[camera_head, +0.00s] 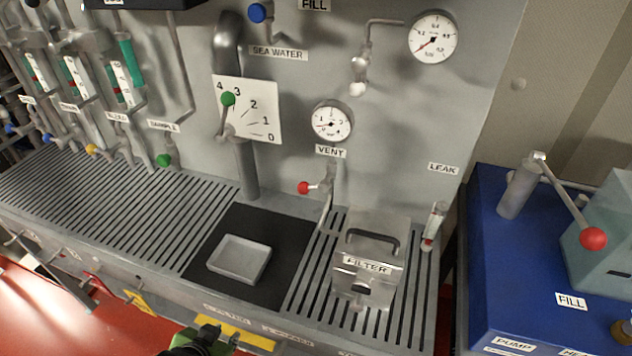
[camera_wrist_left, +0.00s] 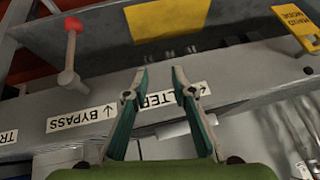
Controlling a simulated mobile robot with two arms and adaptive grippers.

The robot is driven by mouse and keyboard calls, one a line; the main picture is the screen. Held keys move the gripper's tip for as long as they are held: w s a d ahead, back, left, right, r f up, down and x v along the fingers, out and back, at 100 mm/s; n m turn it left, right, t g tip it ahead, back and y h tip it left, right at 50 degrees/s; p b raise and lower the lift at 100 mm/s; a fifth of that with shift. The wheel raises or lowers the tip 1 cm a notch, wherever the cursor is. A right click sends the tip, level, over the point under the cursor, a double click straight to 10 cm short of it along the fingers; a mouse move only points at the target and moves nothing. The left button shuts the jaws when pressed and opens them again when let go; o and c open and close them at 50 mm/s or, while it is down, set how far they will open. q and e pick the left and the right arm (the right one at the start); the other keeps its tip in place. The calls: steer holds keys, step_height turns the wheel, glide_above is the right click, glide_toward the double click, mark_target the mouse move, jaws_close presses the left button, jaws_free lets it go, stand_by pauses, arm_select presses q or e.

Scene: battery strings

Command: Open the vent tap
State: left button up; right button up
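The vent tap (camera_head: 304,188) is a small lever with a red ball knob on a thin pipe, below the VENT label (camera_head: 331,151) and a round gauge (camera_head: 332,121). Its lever sticks out to the left of the pipe. My left gripper (camera_head: 212,332) is at the bottom edge of the head view, in front of the bench and well below and left of the tap, not touching it. In the left wrist view my left gripper (camera_wrist_left: 161,78) has its fingers apart with nothing between them. The vent tap is not in the wrist view. My right gripper is not in view.
A grey tray (camera_head: 240,258) on a black mat and a filter box (camera_head: 368,262) with a handle stand below the tap. A blue pump unit (camera_head: 530,270) is at the right. The wrist view shows another red-knobbed lever (camera_wrist_left: 72,50) near a BYPASS label (camera_wrist_left: 82,119).

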arm_select(q)
steer(key=w+r+m+t, duration=0.1)
steer(key=w+r, duration=0.2)
steer(key=w+d+r+m+t+h, duration=0.1)
steer(key=w+r+t, duration=0.1)
steer(key=r, duration=0.2)
steer(key=w+d+r+m+t, duration=0.1)
steer(key=w+r, duration=0.2)
steer(key=r, duration=0.1)
steer(key=shift+w+d+r, duration=0.1)
steer(key=shift+w+d, duration=0.1)
steer(key=shift+w, duration=0.15)
steer(key=w+d+r+m+t+h, duration=0.2)
steer(key=w+r+m+t, duration=0.1)
steer(key=w+r, duration=0.1)
steer(key=m+g+h, duration=0.1)
steer(key=m+h, duration=0.9)
steer(key=m, duration=0.2)
glide_toward(313, 188)
steer(key=p+x, duration=0.4)
steer(key=x, duration=0.6)
steer(key=shift+w+d, duration=0.2)
steer(key=shift+w, duration=0.05)
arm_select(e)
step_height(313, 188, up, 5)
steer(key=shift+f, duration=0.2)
arm_select(q)
jaws_close()
